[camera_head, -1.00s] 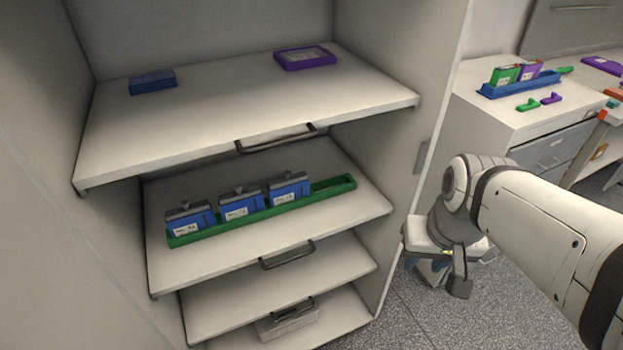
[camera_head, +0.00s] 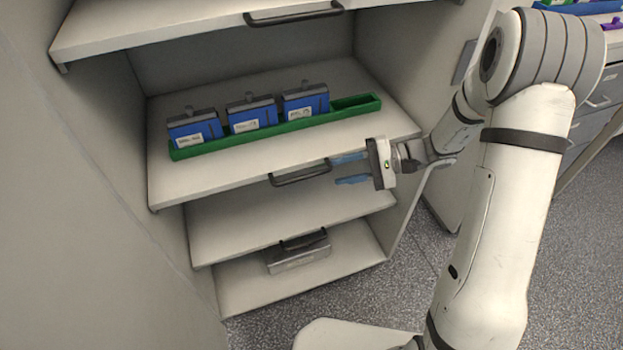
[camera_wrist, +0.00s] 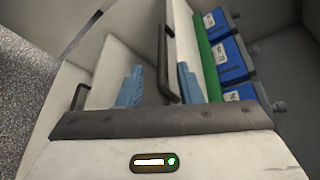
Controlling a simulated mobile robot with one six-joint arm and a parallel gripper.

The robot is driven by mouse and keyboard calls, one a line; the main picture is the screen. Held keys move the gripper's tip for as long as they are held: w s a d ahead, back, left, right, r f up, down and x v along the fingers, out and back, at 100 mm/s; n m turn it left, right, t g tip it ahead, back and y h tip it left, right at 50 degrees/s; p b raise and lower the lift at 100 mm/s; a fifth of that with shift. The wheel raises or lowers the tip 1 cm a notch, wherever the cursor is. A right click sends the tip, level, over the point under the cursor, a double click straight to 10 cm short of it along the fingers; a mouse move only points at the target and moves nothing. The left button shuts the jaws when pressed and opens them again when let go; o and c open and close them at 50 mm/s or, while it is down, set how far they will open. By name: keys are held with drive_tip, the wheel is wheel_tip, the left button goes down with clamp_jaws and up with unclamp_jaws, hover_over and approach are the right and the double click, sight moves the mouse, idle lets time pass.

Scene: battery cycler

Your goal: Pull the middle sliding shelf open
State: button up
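The middle shelf (camera_head: 240,176) is a pale board carrying a green tray with three blue battery packs. A dark bar handle (camera_head: 300,174) is on its front edge. My gripper (camera_head: 336,170) is open and empty at the handle's right end, its two blue fingers pointing left at it. In the wrist view, the handle (camera_wrist: 163,60) shows in the gap between the spread fingers (camera_wrist: 160,68), nearer the right finger. I cannot tell whether either finger touches it. The shelf (camera_wrist: 195,30) is partly hidden there by the right finger and gripper body.
The upper shelf (camera_head: 200,26) and its handle (camera_head: 293,14) overhang above. Below are a lower shelf (camera_head: 290,222) and a bottom shelf with a grey box (camera_head: 297,254). Cabinet walls stand on both sides. Speckled floor (camera_head: 300,325) is open in front; drawers are at the right.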

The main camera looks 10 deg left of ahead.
sight(318, 174)
drive_tip(key=shift+w+a+f, duration=0.35)
drive_tip(key=shift+a+f, duration=0.05)
drive_tip(key=shift+f, duration=0.1)
drive_tip(key=x, duration=0.7)
drive_tip(key=shift+a+r, duration=0.15)
clamp_jaws()
